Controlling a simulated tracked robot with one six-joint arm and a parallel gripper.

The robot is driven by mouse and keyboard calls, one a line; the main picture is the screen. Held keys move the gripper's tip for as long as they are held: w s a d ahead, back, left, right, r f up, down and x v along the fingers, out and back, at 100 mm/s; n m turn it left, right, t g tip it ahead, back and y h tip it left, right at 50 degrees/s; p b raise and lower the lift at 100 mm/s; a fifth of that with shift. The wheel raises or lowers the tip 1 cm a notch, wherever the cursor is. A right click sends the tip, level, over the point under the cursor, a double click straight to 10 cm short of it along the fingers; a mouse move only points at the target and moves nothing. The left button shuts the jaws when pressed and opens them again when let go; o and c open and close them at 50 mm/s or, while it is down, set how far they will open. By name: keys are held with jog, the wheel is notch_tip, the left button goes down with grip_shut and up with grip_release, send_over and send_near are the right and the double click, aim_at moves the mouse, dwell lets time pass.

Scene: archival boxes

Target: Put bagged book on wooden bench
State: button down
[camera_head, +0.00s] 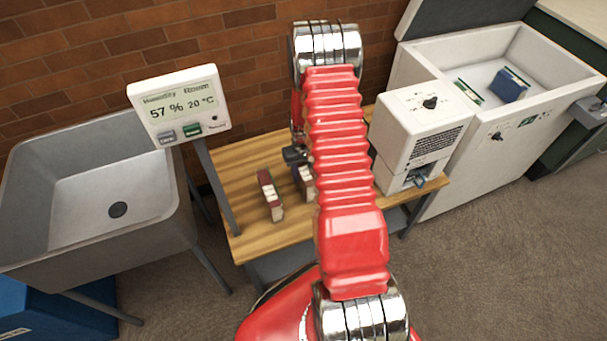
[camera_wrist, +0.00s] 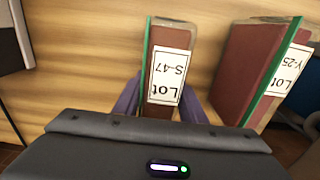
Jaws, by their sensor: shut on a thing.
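A bagged book labelled Lot S-47 (camera_wrist: 165,76), dark red with a green strip along one edge, sits between the fingers of my gripper (camera_wrist: 160,108). My gripper is shut on it. In the head view the held book (camera_head: 306,184) is partly hidden behind my red arm, upright at the wooden bench (camera_head: 235,160). I cannot tell whether its base touches the wood. A second bagged book, labelled Lot Y-25 (camera_wrist: 250,70), stands on the bench beside it, apart from my gripper. It also shows in the head view (camera_head: 270,196), left of the held one.
A white machine with a knob (camera_head: 420,120) stands on the bench's right end. Beyond it is an open white chest (camera_head: 480,50) with a blue item (camera_head: 509,85) inside. A humidity display (camera_head: 180,105) and a grey sink (camera_head: 100,190) are at left. Bare wood shows around the books.

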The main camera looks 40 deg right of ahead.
jog(key=shift+f, duration=0.3)
jog(key=c, duration=1.1)
grip_release()
jog(key=shift+r, duration=6)
